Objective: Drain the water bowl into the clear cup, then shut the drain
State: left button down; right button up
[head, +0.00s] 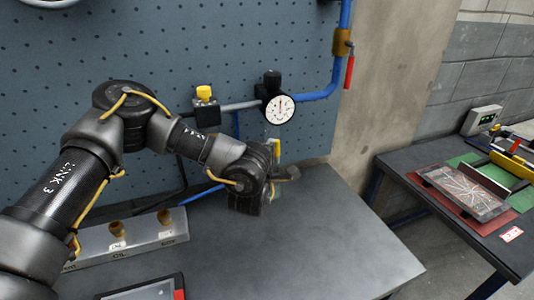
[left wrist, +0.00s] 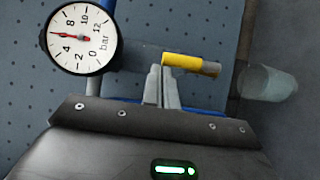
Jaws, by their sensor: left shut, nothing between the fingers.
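A yellow drain lever (head: 276,147) sits below the round gauge (head: 280,108) on the pegboard; it also shows in the left wrist view (left wrist: 188,64). The faint, clear water bowl (head: 271,131) hangs between gauge and lever; I cannot make out its water level. The clear cup (left wrist: 268,84) is beyond the lever at the right of the left wrist view; its contents are unclear. In the head view my wrist hides it. My left gripper (left wrist: 162,86) is shut and empty, its tips close beside the lever's end. I cannot tell whether they touch. My right gripper is out of view.
A blue pipe (head: 322,93) with a red-handled valve (head: 349,72) runs up the wall. A labelled grey rack (head: 140,236) with brass fittings stands at the bench's left. The bench's right part (head: 345,240) is clear. A side table (head: 440,195) holds mats and a clear-lidded box.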

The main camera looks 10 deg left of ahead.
pick_arm(q)
jog(key=s+p, duration=0.2)
jog(key=s, duration=0.8)
jog(key=shift+s+a+p, duration=0.35)
jog(key=shift+p, duration=0.05)
